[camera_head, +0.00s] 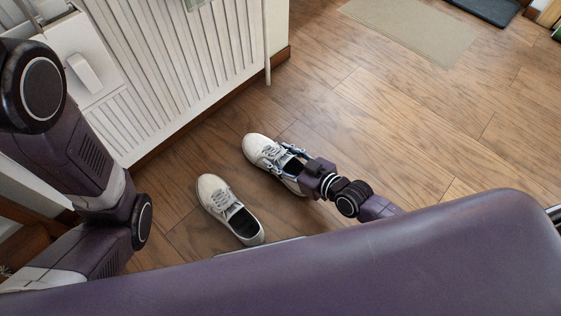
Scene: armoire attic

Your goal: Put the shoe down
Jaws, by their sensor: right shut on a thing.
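A white lace-up shoe (263,147) is at the middle of the head view, its toe toward the upper left. My right gripper (290,160) is shut on this shoe near its opening and covers part of its heel end. I cannot tell whether its sole touches the floor. A second white shoe (218,197) with a dark inside lies on the wooden floor to the left, a short gap apart. My left arm comes in from the left, and its gripper is out of view.
A white slatted armoire (170,60) stands at the upper left, with a dark wooden baseboard along its foot. A beige mat (410,28) and a dark mat (488,8) lie at the top right. The wooden floor (420,120) to the right is clear.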

